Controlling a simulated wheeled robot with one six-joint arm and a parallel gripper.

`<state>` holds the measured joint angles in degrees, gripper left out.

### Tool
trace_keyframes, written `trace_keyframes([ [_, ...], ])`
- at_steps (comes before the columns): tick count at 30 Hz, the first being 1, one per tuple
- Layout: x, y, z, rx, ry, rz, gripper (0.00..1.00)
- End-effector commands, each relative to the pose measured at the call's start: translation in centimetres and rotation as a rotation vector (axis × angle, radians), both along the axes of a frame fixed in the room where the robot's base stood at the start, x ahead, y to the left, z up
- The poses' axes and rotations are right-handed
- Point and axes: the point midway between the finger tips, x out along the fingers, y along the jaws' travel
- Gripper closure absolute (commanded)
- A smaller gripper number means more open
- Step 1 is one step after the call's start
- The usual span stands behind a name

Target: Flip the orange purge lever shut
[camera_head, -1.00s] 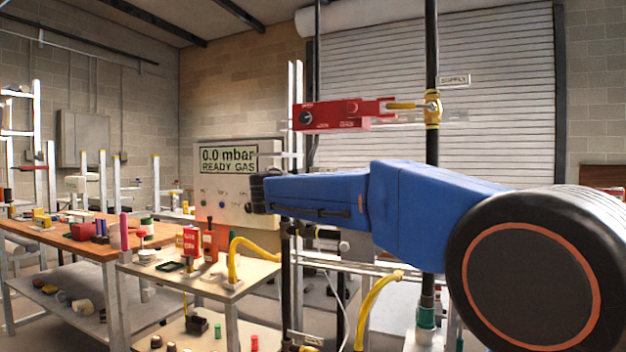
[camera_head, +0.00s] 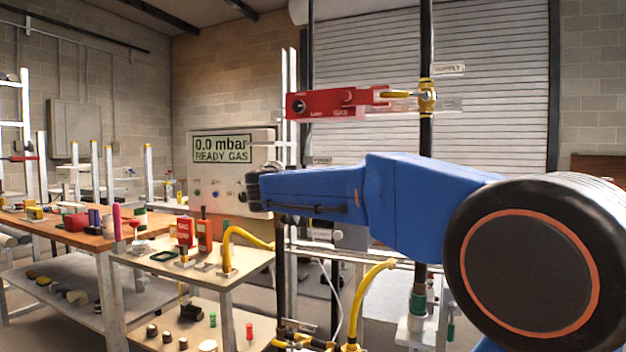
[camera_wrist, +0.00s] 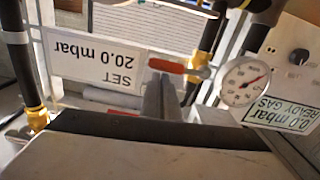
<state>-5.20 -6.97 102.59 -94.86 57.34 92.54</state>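The orange purge lever (camera_wrist: 180,67) shows in the wrist view, lying roughly level, with its right end at a metal fitting beside a round white gauge (camera_wrist: 243,82). My gripper (camera_wrist: 161,82) has its grey fingers together, just below the lever's left part in the picture. They look very close to the lever; I cannot tell whether they touch it. Nothing is seen between the fingers. In the head view my blue arm reaches left across the pipework, and the lever and fingertips cannot be made out there.
A white sign reading SET 20.0 mbar (camera_wrist: 100,68) is upside down behind the fingers. The panel (camera_head: 235,150) reads 0.0 mbar READY GAS. A red gas box (camera_head: 335,103) with a yellow-handled valve (camera_head: 427,97) sits above my arm. Benches (camera_head: 150,262) with parts stand left.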

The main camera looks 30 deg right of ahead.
Motion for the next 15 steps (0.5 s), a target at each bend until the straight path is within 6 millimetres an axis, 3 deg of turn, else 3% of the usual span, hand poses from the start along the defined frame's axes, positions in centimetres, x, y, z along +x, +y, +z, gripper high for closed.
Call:
trace_keyframes([
  [7,0.0,0.0,0.2,0.003,0.004,-0.001,1.00],
  [15,-0.6,-0.2,4.1,0.001,-0.002,-0.002,1.00],
])
